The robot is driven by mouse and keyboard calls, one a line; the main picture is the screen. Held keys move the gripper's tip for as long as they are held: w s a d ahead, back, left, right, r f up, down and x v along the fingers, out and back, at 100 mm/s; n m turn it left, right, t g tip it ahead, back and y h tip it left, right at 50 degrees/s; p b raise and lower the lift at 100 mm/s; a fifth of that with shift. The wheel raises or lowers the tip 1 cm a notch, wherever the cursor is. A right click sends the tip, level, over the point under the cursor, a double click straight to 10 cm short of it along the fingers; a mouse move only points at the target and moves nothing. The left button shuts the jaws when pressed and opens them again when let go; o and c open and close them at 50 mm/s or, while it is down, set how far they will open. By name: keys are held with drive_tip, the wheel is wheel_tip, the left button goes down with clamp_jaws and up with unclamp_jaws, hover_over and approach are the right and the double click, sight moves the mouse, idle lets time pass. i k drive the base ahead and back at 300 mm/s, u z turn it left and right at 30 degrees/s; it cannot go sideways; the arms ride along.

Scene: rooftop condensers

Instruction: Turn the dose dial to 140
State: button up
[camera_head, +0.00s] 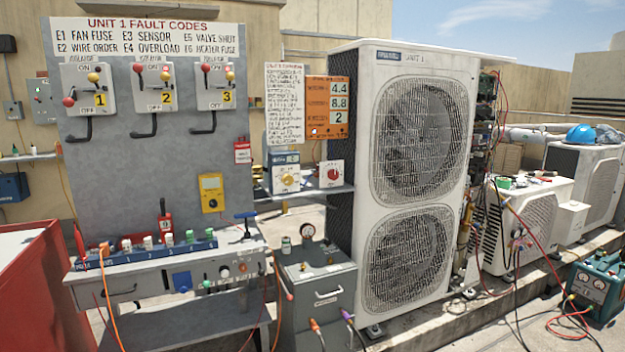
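Two boxes with dials stand side by side on a small shelf left of the tall condenser. One is a blue and white box (284,158) with a yellow dial (288,180). The other is a white box with a red dial (332,174). Markings around both dials are too small to read, so I cannot tell which is the dose dial or what value either points to. My gripper is not in view.
A tall condenser (415,58) stands right of the shelf. A grey panel (150,200) with several lever switches stands left, above a bench with a blue terminal strip (150,254). A grey box (318,270) with a gauge stands below the dials. Cables hang in front.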

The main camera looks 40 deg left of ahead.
sight(287, 180)
drive_tip(key=u, duration=0.2)
drive_tip(key=i, duration=0.6)
drive_tip(key=u, duration=0.8)
drive_tip(key=i, duration=0.45)
drive_tip(key=u, duration=0.45)
